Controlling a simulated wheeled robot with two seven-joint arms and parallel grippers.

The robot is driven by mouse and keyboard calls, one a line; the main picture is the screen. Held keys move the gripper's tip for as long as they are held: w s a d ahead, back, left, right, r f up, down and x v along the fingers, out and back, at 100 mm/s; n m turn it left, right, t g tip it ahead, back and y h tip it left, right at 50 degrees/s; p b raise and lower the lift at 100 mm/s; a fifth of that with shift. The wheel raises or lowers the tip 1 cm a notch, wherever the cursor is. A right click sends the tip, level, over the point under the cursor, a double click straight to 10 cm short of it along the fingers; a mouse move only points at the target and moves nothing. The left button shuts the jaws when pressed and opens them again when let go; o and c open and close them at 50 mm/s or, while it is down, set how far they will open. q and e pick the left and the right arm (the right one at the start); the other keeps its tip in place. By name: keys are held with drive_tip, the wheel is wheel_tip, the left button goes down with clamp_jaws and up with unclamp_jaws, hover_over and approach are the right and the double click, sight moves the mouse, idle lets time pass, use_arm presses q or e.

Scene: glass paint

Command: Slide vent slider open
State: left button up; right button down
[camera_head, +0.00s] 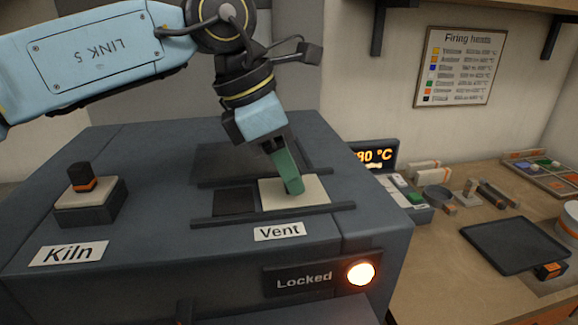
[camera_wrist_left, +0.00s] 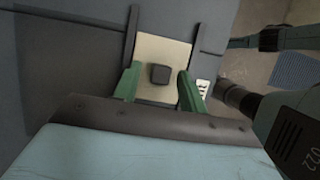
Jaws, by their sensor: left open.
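The vent slider is a cream plate (camera_head: 315,187) between two dark rails on top of the kiln (camera_head: 150,235). It sits toward the right part of the rails, with a dark recess (camera_head: 235,201) to its left. In the left wrist view the plate (camera_wrist_left: 172,51) carries a dark square knob (camera_wrist_left: 160,73). My left gripper (camera_head: 292,190) is over the plate, its green fingers pointing down. In the wrist view the open fingers (camera_wrist_left: 158,88) stand on either side of the knob, with gaps visible. The knob is hidden behind the fingers in the head view. My right gripper is not in view.
A dark knob on a block (camera_head: 82,180) stands on the kiln's left. A "Vent" label (camera_head: 279,231) lies in front of the rails, and a "Locked" panel with a lit lamp (camera_head: 361,273) is on the front. A workbench with a black tray (camera_head: 515,246) is at right.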

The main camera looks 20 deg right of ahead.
use_arm(q)
drive_tip(key=p+v, duration=0.1)
drive_tip(key=v, duration=1.1)
drive_tip(key=shift+a+r, duration=0.2)
drive_tip(key=shift+r, duration=0.1)
